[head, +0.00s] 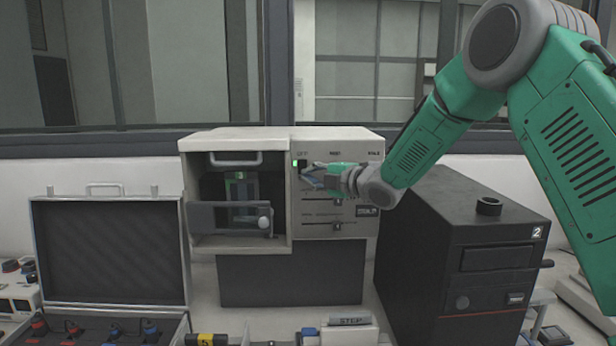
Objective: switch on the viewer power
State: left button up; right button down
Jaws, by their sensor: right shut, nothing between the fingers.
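The viewer is a beige boxy machine (236,138) at the middle of the bench. Its right side is a control panel (352,178) with small labels along the top and slider-like controls lower down. A small green light (296,163) glows at the panel's upper left. My right gripper (309,176) is shut and empty, its fingertips at the panel's upper left, just right of and below the green light. I cannot tell whether they touch the panel. The gripper and wrist hide part of the panel, and the power switch is not clear to make out. My left gripper is out of view.
A black computer-like case (415,245) marked 2 stands right of the viewer, under my right arm. An open case (112,250) with a dark lid lining is at left. The viewer's bay has a lowered front flap (215,218). Small items lie along the front.

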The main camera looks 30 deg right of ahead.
jog(key=f+v, duration=0.1)
jog(key=v, duration=1)
jog(key=shift+s+d+r, duration=0.2)
jog(key=shift+r, duration=0.15)
jog(key=shift+a, duration=0.1)
